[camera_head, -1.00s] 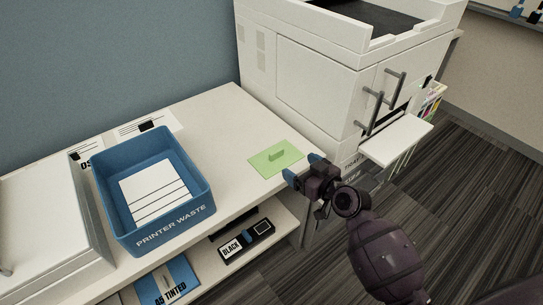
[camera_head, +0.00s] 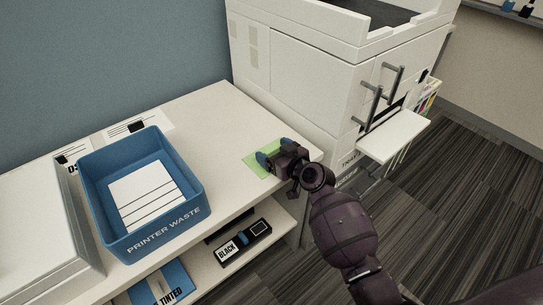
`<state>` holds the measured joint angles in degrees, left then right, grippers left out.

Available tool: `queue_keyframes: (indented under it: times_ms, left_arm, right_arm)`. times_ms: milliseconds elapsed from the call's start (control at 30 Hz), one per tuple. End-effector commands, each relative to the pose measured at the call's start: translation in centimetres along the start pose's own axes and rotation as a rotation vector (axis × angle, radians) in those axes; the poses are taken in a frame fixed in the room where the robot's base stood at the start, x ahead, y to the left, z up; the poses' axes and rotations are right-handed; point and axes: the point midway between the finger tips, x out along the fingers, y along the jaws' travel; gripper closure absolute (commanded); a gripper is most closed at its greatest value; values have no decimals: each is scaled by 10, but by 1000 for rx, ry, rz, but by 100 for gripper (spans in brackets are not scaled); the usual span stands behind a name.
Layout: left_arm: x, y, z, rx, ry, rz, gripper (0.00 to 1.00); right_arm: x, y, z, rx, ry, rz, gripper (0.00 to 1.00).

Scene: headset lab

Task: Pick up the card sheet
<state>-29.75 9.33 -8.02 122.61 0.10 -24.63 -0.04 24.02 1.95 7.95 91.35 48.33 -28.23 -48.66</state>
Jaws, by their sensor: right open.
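The card sheet (camera_head: 253,164) is light green and lies flat on the white tabletop, near the front right corner beside the printer. A small raised green tab showed on it earlier; my gripper now hides it. My right gripper (camera_head: 272,152) is over the sheet, with its blue fingertips open above the middle and right part. I cannot tell whether the fingers touch the sheet. My left gripper is not in view.
A blue bin (camera_head: 196,214) marked PRINTER WASTE stands to the left with white paper in it. The white printer (camera_head: 310,85) stands close on the right, its tray (camera_head: 395,137) sticking out. A lower shelf holds a BLACK box (camera_head: 243,243). The tabletop behind the sheet is clear.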

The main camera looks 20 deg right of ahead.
Motion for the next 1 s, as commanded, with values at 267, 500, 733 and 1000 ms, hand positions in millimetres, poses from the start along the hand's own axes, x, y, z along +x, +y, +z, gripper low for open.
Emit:
queue_keyframes:
  times_ms: [267, 500, 733, 1000]
  left_arm:
    - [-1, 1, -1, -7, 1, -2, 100]
    - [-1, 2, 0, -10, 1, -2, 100]
    - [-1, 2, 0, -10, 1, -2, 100]
    - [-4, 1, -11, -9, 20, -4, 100]
  right_arm:
    - [1, 0, 0, 0, 0, 0, 20]
    - [1, 0, 0, 0, 0, 0, 57]
    - [1, 0, 0, 0, 0, 0, 70]
    - [-2, 0, -19, -4, 6, -1, 70]
